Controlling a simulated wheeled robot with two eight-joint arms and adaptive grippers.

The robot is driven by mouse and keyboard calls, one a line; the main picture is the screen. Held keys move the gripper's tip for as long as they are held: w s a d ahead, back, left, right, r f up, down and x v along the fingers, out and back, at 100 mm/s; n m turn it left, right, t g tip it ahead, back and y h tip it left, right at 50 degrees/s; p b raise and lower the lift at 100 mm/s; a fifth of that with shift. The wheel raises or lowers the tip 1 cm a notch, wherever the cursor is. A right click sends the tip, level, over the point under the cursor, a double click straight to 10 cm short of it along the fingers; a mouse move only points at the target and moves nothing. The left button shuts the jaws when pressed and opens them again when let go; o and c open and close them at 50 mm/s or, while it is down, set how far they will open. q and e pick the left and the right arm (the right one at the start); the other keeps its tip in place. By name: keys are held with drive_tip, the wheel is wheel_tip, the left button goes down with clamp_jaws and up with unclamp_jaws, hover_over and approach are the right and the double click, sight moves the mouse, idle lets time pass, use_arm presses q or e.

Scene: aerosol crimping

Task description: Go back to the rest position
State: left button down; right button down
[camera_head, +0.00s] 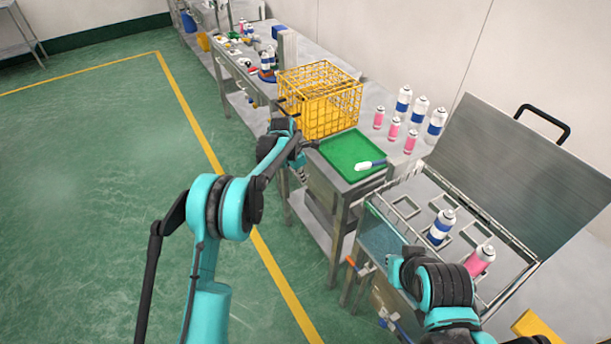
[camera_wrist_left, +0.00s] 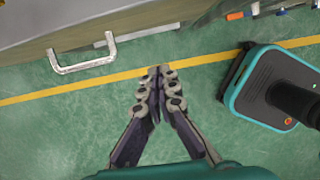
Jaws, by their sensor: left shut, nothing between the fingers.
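My left gripper (camera_head: 303,174) is in front of the bench edge, beside the green tray, in the head view. In the left wrist view my left gripper (camera_wrist_left: 160,72) has its two fingers together at the tips, with nothing between them, above the green floor. My right arm shows at the lower right of the head view, in front of the open metal basin; its gripper cannot be made out.
A green tray (camera_head: 345,147) with a white item, a yellow wire crate (camera_head: 340,98) and several cans stand on the bench. The open metal basin (camera_head: 405,207) holds a blue-white can (camera_head: 441,227) and a pink can (camera_head: 480,261). Floor at left is clear.

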use_arm(q)
drive_tip(key=s+a+r+m+t, duration=0.1)
drive_tip(key=s+a+r+m, duration=0.25)
drive_tip(key=s+r, duration=0.25)
drive_tip(key=s+a+r+m+t+y, duration=0.1)
drive_tip(key=s+a+r+m, duration=0.1)
drive_tip(key=s+r+m, duration=0.4)
drive_tip(key=s+a+r+m+t, duration=0.1)
drive_tip(key=s+a+r+m, duration=0.15)
drive_tip(key=s+r, duration=0.4)
drive_tip(key=s+a+f+m+t, duration=0.1)
drive_tip(key=s+a+m, duration=0.1)
drive_tip(key=s+m, duration=0.4)
drive_tip(key=s+a+f+m+t+y, duration=0.1)
drive_tip(key=s+a+m, duration=0.2)
drive_tip(key=s, duration=1.1)
drive_tip(key=m, duration=0.3)
drive_tip(key=shift+s+f+m+t, duration=0.2)
drive_tip(key=shift+f+m+t, duration=0.1)
drive_tip(key=shift+m, duration=0.1)
